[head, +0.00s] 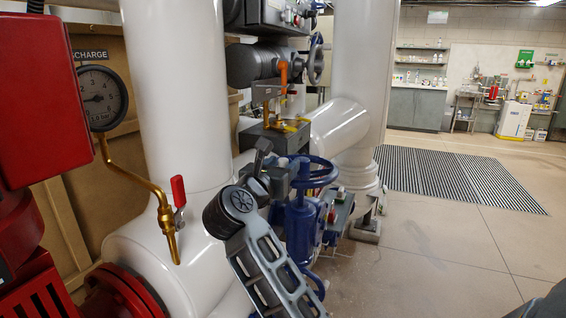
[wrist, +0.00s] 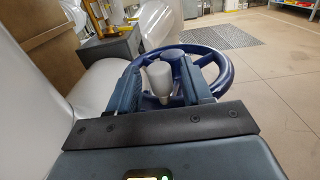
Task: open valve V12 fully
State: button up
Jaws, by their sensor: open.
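A blue handwheel (wrist: 226,72) fills the upper middle of the wrist view, with a round blue hub (wrist: 174,54). A pale grey knob (wrist: 159,82) stands at the wheel's near side. My gripper (wrist: 156,67) is open, with one finger on each side of the knob. I cannot tell whether either finger touches it. In the head view the blue handwheel (head: 322,170) sits on a blue valve body (head: 302,222), partly hidden behind my arm. No V12 label is readable.
Thick white pipes (head: 175,90) stand left of and behind the valve. A small red-handled valve (head: 178,190), a pressure gauge (head: 102,97) and red equipment (head: 25,95) are at the left. The floor (head: 450,225) to the right is clear, with a striped grating (head: 450,175).

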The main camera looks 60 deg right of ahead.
jog(key=shift+d, duration=0.6)
grip_shut()
